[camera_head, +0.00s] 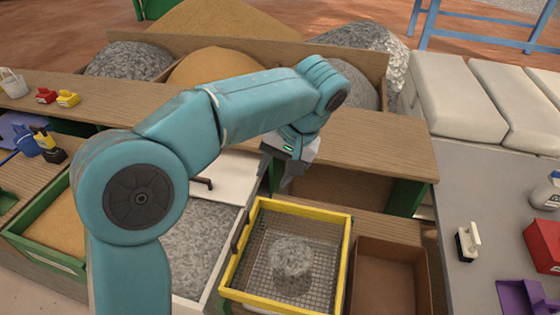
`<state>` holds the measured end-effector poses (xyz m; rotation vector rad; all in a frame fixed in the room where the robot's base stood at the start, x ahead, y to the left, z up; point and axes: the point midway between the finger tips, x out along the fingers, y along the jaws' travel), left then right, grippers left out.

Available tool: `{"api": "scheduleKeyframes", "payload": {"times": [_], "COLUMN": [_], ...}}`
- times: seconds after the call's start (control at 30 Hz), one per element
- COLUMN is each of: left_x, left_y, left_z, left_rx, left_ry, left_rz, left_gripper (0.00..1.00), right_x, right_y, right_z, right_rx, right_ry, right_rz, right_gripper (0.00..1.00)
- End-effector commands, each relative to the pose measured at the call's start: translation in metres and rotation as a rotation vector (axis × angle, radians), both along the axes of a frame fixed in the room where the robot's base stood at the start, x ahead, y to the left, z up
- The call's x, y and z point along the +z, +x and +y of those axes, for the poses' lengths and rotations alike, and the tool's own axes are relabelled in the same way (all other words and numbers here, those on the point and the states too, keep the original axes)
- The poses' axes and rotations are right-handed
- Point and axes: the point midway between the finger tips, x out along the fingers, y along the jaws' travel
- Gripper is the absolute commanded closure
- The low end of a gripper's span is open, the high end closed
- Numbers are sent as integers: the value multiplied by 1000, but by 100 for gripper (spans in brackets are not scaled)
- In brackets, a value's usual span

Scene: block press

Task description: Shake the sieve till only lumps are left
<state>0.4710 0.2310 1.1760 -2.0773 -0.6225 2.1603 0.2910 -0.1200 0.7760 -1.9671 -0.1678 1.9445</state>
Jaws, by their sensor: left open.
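The sieve (345,262) has a yellow frame and a wire mesh floor. It sits at the bottom centre, with a grey, rough heap (292,257) in the middle of its mesh. I cannot tell lumps from fine material in the heap. A dark handle (240,231) shows on the sieve's left side. My left gripper (286,184) is open and points down, above and behind the sieve's back left corner, apart from it. My left arm crosses the view from the lower left. My right gripper does not show.
An open brown box (430,285) stands right of the sieve. A bin of grey gravel (205,245) is on the left. A wooden shelf (385,140) runs behind.

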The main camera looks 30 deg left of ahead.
Motion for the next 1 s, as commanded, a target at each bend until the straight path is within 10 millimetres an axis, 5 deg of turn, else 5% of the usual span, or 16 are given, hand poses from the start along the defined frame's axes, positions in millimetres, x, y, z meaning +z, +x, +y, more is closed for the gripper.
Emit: {"api": "scheduleKeyframes", "payload": {"times": [0.27,1.0], "left_x": [27,27], "left_y": [2,0], "left_z": [-10,-10], "left_rx": [0,0], "left_ry": [0,0], "left_rz": [0,0], "left_gripper": [57,57], "right_x": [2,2], "right_y": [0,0], "right_z": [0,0], "right_rx": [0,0], "right_ry": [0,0], "right_rz": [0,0], "right_gripper": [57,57]}}
